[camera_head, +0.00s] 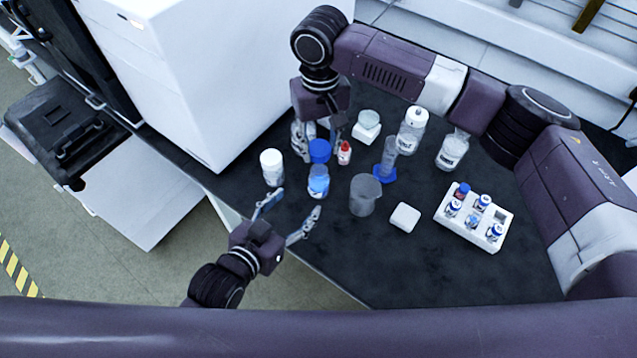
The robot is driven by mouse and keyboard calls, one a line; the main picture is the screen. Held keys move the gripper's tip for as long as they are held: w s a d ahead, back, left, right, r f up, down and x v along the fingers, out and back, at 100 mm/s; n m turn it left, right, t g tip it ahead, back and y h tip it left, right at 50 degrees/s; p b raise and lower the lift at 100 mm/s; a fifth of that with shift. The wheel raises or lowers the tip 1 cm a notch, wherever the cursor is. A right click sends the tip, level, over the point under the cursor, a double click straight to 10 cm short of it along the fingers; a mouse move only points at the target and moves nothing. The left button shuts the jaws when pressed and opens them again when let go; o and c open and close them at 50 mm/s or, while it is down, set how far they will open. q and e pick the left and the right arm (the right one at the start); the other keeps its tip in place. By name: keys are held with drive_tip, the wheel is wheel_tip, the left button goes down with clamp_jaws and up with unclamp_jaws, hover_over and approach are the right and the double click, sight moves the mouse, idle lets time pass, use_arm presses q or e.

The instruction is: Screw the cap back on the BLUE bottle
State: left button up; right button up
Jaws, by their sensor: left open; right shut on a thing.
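The blue bottle (318,184), a small clear bottle with blue liquid, stands upright on the dark bench near its front-left edge. Its top looks uncapped. The blue cap (319,151) is just behind the bottle in the picture, between the fingers of my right gripper (317,143), which reaches down from behind and is shut on it. The cap appears apart from the bottle neck; its exact height is hard to judge. My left gripper (295,204) is open and empty, in front of and slightly left of the bottle, its fingers pointing toward it.
A white-capped jar (271,166) stands left of the bottle. A red-capped bottle (345,154), cylinder (388,160) and beaker (363,196) stand to its right. A vial rack (490,232) and white block (404,217) lie farther right. A large white cabinet (205,75) stands left.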

sight(314, 185)
use_arm(q)
drive_tip(key=shift+w+d+r, duration=0.1)
drive_tip(key=shift+d+r, duration=0.05)
drive_tip(key=shift+d, duration=0.05)
use_arm(e)
drive_tip(key=shift+w, duration=0.1)
use_arm(q)
drive_tip(key=shift+w, duration=0.15)
drive_tip(key=shift+w+d, duration=0.15)
drive_tip(key=shift+w, duration=0.05)
drive_tip(key=x, duration=1.1)
drive_tip(key=shift+w+d, duration=0.1)
drive_tip(key=shift+w, duration=0.05)
